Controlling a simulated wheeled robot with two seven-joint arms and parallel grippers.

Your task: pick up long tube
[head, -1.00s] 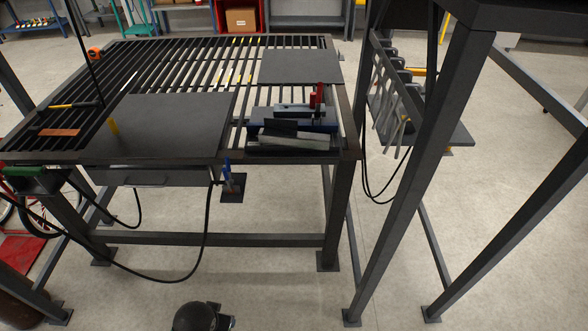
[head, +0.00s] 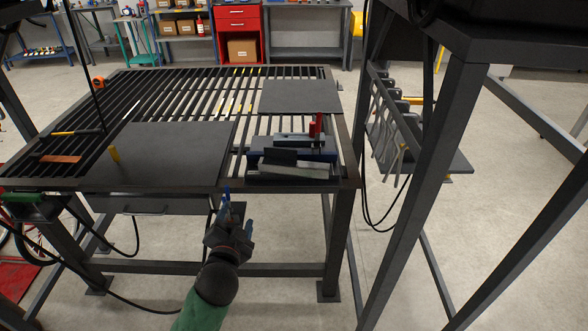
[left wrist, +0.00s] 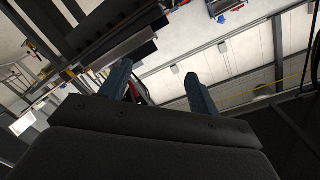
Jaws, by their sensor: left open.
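A grey, square-sided bar (head: 288,172), which looks like the long tube, lies along the front of a blue vise (head: 322,150) at the right front of the slatted table. A dark block lies against it. My left gripper (head: 237,208) is open and empty, below and left of the bar, just in front of the table's front edge. In the left wrist view my two blue fingers (left wrist: 158,72) stand apart, with a greyish bar-like piece (left wrist: 132,44) beyond the left finger. My right gripper is not in view.
The slatted table (head: 342,183) carries a dark plate (head: 175,150) at the left and another plate (head: 300,97) at the back right. A red upright handle (head: 318,125) stands by the vise. A dark post (head: 425,190) rises to the right.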

